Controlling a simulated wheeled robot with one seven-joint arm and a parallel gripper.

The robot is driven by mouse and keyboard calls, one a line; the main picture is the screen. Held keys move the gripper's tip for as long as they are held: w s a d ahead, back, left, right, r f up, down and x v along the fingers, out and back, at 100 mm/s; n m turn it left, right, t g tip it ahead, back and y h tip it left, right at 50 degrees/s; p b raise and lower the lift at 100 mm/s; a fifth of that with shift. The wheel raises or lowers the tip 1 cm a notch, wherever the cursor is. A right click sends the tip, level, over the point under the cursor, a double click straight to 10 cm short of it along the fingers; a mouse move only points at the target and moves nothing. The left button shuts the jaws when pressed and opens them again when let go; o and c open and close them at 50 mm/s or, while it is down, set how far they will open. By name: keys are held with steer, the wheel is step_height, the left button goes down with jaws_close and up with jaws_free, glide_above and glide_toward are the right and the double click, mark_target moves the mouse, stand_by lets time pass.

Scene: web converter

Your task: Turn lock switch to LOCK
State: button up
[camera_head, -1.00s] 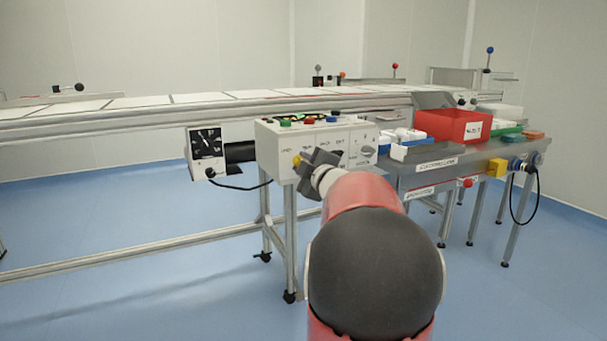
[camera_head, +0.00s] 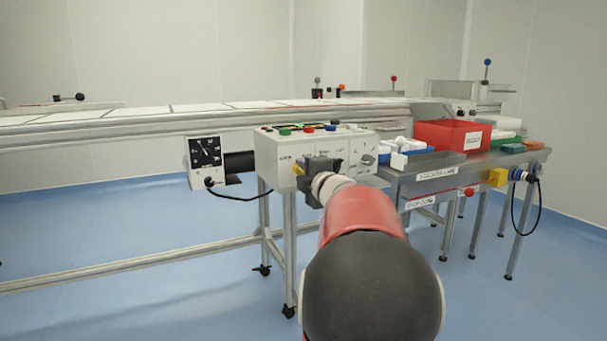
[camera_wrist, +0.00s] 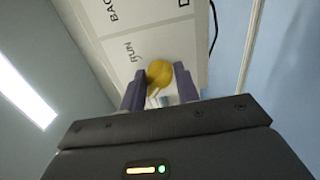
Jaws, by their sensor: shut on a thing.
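The white control box (camera_head: 284,171) stands in front of the conveyor in the head view. A yellow knob (camera_head: 298,170) is on its front, partly hidden by my gripper (camera_head: 313,172). In the wrist view the yellow knob (camera_wrist: 159,73) sits between the two fingers of my gripper (camera_wrist: 160,84), which are shut on it. The word RUN is printed on the white panel (camera_wrist: 160,35) beside the knob, with part of another word, starting BAC, farther off. I cannot read a LOCK mark, and the knob's exact setting cannot be told.
Coloured buttons (camera_head: 309,129) line the top of the box. A black dial unit (camera_head: 206,151) with a cable hangs to its left. A steel table (camera_head: 445,177) with a red bin (camera_head: 447,136) stands close on the right. The blue floor at left is open.

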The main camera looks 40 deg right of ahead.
steer(key=o, duration=0.9)
steer(key=shift+a, duration=0.1)
steer(key=v, duration=0.7)
steer(key=shift+s, duration=0.35)
